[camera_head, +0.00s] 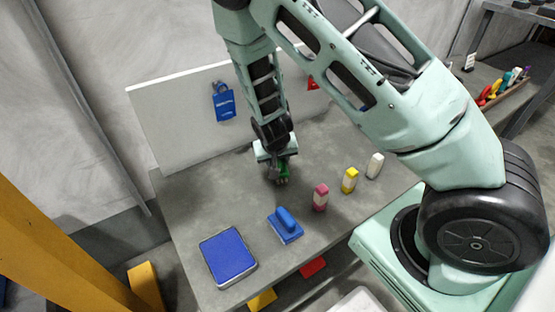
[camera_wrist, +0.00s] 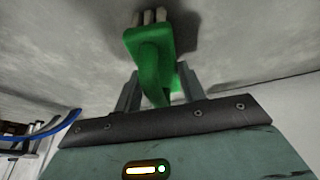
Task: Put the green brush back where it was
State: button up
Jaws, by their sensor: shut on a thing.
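The green brush (camera_wrist: 152,60) is between the fingers of my gripper (camera_wrist: 155,88) in the wrist view, with its pale bristles at the far end. In the head view my gripper (camera_head: 278,170) is shut on the green brush (camera_head: 283,171), low over the back part of the grey table (camera_head: 200,185). Part of the brush is hidden by the gripper. I cannot tell whether the bristles touch the table.
A blue-topped pad (camera_head: 228,257) and a blue-handled block (camera_head: 286,226) stand toward the front. Pink (camera_head: 320,198), yellow (camera_head: 350,180) and white (camera_head: 375,165) blocks stand to the right. A white board (camera_head: 175,125) with a blue tag (camera_head: 224,106) rises behind. The table's left part is clear.

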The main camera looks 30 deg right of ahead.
jog(key=shift+f, duration=0.15)
jog(key=o, duration=1)
jog(key=shift+o, duration=0.2)
